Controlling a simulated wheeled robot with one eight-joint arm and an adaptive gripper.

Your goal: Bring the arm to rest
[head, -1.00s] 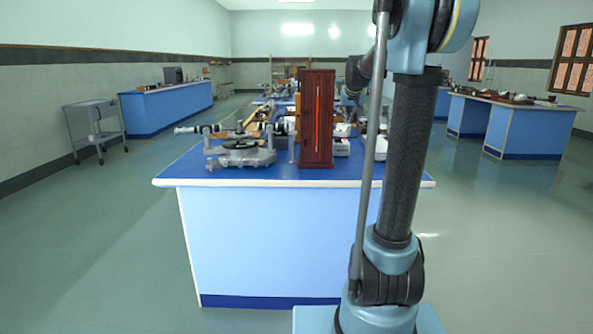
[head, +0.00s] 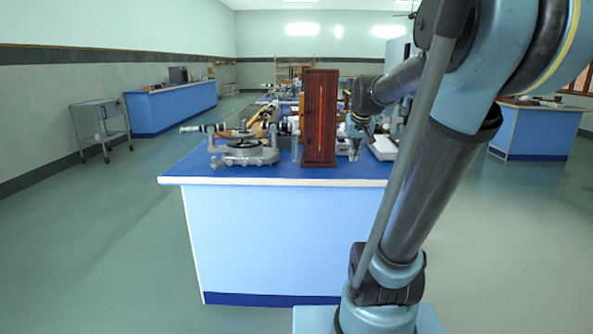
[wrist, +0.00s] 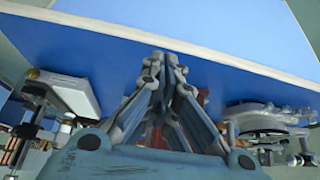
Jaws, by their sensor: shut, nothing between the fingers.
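My gripper (wrist: 160,58) is shut and empty, with its fingertips together over the blue bench top in the wrist view. My upper arm leans to the right across the right side of the head view.
A grey spectrometer (head: 243,150) stands left of the red box; it also shows in the wrist view (wrist: 265,125). A white box (wrist: 70,92) lies at left in the wrist view. A grey trolley (head: 100,128) stands far left. Open floor (head: 95,250) lies left of the bench.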

